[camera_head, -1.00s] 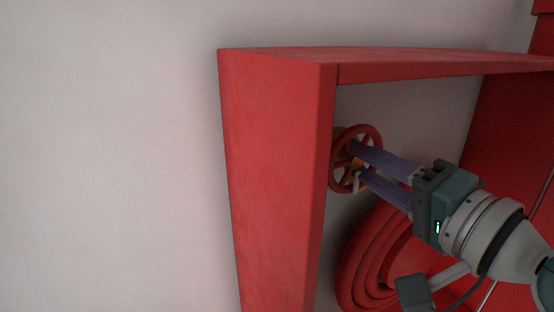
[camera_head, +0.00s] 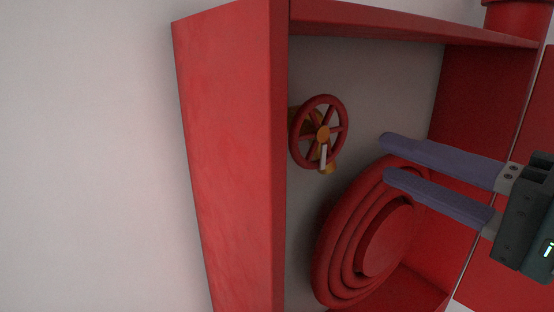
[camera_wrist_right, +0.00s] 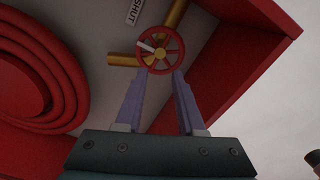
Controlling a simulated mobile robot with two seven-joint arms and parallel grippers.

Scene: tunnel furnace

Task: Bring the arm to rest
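The right gripper (camera_head: 386,157) is open and empty inside the front of the red cabinet (camera_head: 235,150), its two purple fingers apart and pointing left. A red spoked valve wheel (camera_head: 341,132) on brass fittings is on the cabinet's left side, with a clear gap between it and the fingertips in the head view. In the right wrist view the wheel (camera_wrist_right: 172,62) appears just beyond the spread fingertips (camera_wrist_right: 161,73). A small white piece shows at the wheel's hub. My left gripper is not in view.
A coiled red hose (camera_head: 332,262) lies below and behind the fingers. The cabinet's top panel (camera_head: 400,24) runs above them. A red cylindrical object (camera_head: 517,18) stands at the top right. A label reading SHUT (camera_wrist_right: 134,12) shows in the wrist view. Bare wall (camera_head: 90,150) fills the left.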

